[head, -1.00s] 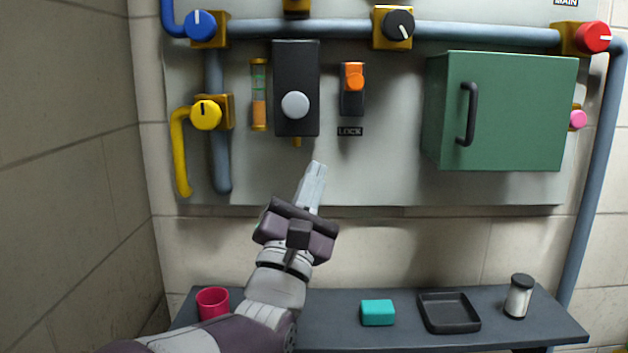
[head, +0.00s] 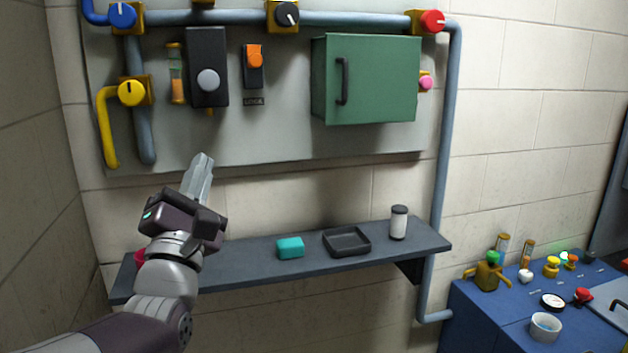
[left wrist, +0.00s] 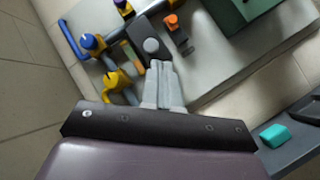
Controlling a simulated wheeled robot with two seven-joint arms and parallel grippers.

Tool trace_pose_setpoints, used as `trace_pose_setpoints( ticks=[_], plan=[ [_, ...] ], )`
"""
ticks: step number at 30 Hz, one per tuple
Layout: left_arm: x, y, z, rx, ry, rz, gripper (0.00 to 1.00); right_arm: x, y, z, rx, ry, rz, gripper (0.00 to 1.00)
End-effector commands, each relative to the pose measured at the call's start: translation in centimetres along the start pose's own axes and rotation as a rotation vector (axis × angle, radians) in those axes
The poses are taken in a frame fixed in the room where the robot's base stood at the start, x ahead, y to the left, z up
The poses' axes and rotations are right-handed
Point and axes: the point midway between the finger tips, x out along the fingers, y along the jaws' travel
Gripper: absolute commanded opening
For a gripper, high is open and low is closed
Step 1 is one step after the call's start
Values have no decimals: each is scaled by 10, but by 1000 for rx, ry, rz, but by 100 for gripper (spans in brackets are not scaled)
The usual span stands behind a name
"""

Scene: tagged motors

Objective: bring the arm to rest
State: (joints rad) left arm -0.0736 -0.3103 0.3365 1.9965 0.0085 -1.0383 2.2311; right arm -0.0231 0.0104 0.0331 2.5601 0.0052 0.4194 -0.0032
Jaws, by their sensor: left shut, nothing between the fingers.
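My left gripper (head: 201,176) is in front of the wall below the pipe panel, pointing up toward it. Its fingers are together with nothing between them. In the left wrist view the shut fingers (left wrist: 162,84) point toward the panel near a dark box with a grey round knob (left wrist: 151,45). I cannot tell the exact gap to the panel. My right gripper is not in view.
The panel (head: 270,140) carries valve knobs, an orange switch (head: 254,56) and a green cabinet (head: 385,80). A shelf (head: 215,278) below holds a teal block (head: 290,247), a black tray (head: 347,242) and a jar (head: 398,222). A blue bench (head: 490,325) stands at right.

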Motion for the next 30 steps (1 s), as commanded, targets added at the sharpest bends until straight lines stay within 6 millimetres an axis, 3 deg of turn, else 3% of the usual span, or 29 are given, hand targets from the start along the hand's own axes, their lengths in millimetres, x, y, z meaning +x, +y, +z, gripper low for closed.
trace_pose_setpoints(
  ticks=[8,11,13,14,17,19,21,24,27,30],
  plan=[
    [-20,-54,-42,481,125,-282,0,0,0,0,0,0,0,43],
    [-41,-86,-68,724,145,-481,0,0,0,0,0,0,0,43],
    [-67,-113,-90,916,129,-670,0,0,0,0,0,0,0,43],
    [-80,-125,-100,1001,109,-763,0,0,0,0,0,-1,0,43],
    [-146,-165,-134,1283,-48,-1145,0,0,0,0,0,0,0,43],
    [-208,-187,-154,1431,-263,-1446,0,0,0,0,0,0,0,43],
    [-269,-199,-166,1488,-522,-1701,0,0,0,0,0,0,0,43],
    [-339,-201,-169,1441,-840,-1943,0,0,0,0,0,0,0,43],
    [-382,-197,-168,1333,-972,-2077,0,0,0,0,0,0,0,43],
    [-397,-198,-171,1279,-979,-2126,0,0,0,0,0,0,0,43]
  ],
)
